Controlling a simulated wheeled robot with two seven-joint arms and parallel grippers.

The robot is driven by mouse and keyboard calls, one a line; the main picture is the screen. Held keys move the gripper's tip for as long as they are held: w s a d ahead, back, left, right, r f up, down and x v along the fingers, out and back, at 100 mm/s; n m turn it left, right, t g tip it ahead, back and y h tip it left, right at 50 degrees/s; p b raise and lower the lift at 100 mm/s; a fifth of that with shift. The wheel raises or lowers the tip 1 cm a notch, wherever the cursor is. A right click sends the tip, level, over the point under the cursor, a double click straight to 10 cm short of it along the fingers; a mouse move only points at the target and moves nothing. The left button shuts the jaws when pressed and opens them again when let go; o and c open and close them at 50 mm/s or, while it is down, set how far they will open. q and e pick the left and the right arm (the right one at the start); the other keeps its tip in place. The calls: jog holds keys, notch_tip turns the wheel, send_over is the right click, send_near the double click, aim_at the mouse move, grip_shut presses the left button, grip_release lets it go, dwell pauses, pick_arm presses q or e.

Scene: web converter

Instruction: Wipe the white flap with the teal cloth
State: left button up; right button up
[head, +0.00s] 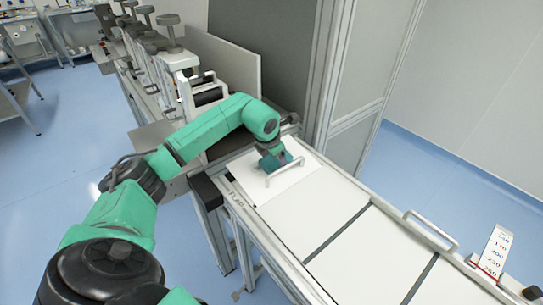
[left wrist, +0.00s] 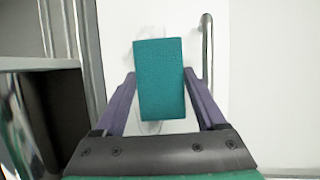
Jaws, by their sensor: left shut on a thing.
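The white flap (head: 247,175) lies at the far end of the machine's long white top, beside the printed word FLAP. It has a thin metal handle (left wrist: 207,62), which stands to the right of the cloth in the left wrist view. My left gripper (head: 274,160) is over the flap, its two fingers (left wrist: 158,88) shut on the teal cloth (left wrist: 158,65). The cloth is a folded block and lies over or against the flap; I cannot tell whether it touches. A faint greyish smudge (left wrist: 146,127) shows on the white surface around the cloth. My right gripper is not in view.
White panels (head: 320,213) with dark seams run toward the lower right, with a larger handle (head: 431,230) and a numbered scale (head: 494,250). A tall grey cabinet frame (head: 318,75) stands behind the flap. Rollers and machine parts (head: 165,45) stand at upper left.

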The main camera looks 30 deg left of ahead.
pick_arm(q)
jog(key=shift+d+f, duration=0.15)
jog(key=shift+d, duration=0.85)
jog(key=shift+w+a, duration=0.15)
jog(key=shift+a, duration=0.05)
jog(key=shift+w+a+r, duration=0.15)
jog(key=shift+w+a, duration=0.05)
jog(key=shift+w, duration=0.35)
jog(key=shift+w+a+r, duration=0.1)
jog(key=shift+w+a, duration=0.05)
jog(key=shift+w, duration=0.4)
jog(key=shift+w+a+r, duration=0.15)
jog(key=shift+w, duration=0.15)
jog(key=a, duration=0.4)
jog(key=shift+w+r, duration=0.2)
jog(key=shift+w, duration=0.05)
jog(key=shift+w+a, duration=0.15)
jog(key=shift+a, duration=0.15)
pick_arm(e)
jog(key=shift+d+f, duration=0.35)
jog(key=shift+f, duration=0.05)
pick_arm(q)
jog(key=shift+r, duration=0.1)
